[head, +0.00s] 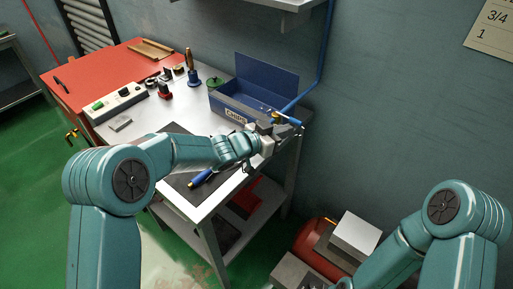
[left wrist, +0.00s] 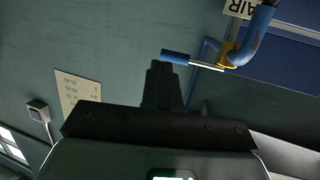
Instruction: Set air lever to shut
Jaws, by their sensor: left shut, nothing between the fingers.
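The air lever (left wrist: 176,56) has a blue grip on a metal bar, in the left wrist view just beyond my fingertips. Its bar runs to a brass-coloured valve (left wrist: 229,57) on a blue pipe (left wrist: 256,36). A sign reading AIR (left wrist: 241,8) is beside the pipe. In the head view the lever (head: 291,118) is at the cart's right back corner, by the blue box. My left gripper (head: 288,129) is shut and empty close by it; it also shows in the left wrist view (left wrist: 163,68). I cannot tell whether it touches the grip. My right gripper is out of view.
A blue open box (head: 232,108) stands on the cart's white top (head: 150,135). A power box (head: 118,103) and several small tools stand further left. A dark mat with a blue-handled tool (head: 203,177) lies below my left arm. The wall is close behind.

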